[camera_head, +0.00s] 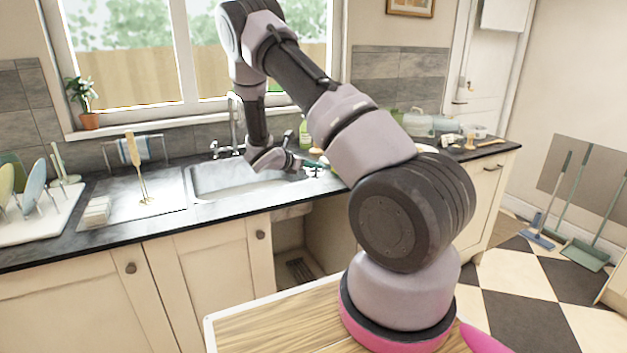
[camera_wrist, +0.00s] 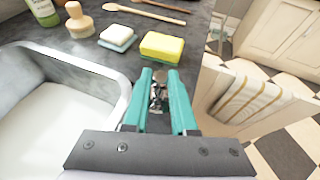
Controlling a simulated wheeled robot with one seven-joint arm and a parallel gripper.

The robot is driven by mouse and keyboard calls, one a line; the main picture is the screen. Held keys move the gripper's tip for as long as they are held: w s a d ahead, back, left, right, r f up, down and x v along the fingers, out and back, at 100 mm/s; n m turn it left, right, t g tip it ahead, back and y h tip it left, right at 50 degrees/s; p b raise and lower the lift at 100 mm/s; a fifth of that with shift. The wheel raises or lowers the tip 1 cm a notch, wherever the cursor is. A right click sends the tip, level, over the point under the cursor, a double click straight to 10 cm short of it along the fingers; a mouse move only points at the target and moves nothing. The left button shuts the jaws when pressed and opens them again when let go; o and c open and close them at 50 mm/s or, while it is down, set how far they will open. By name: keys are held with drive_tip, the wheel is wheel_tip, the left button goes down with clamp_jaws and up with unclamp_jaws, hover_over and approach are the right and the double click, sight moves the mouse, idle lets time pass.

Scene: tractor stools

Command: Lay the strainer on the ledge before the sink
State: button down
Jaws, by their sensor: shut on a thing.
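My gripper (camera_wrist: 159,75) has teal fingers shut on a small, shiny metallic thing that looks like the strainer (camera_wrist: 157,97). The fingers hide part of it, and I cannot tell whether it touches the counter. The sink (camera_wrist: 118,82) lies left of the gripper in the wrist view, with a pale basin. The gripper is over the dark counter strip beside the sink rim. In the head view, my arm reaches to the right part of the sink (camera_head: 215,178); the strainer cannot be made out there. The dark ledge (camera_head: 225,208) runs along the sink's front.
Just beyond the fingertips are a yellow sponge (camera_wrist: 162,46), a white-and-blue sponge (camera_wrist: 117,37) and a wooden brush (camera_wrist: 80,20). The counter edge drops off at the right.

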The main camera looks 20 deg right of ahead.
sight(312, 176)
drive_tip(key=shift+f, duration=2.35)
drive_tip(key=shift+f, duration=0.15)
drive_tip(key=c, duration=0.7)
unclamp_jaws()
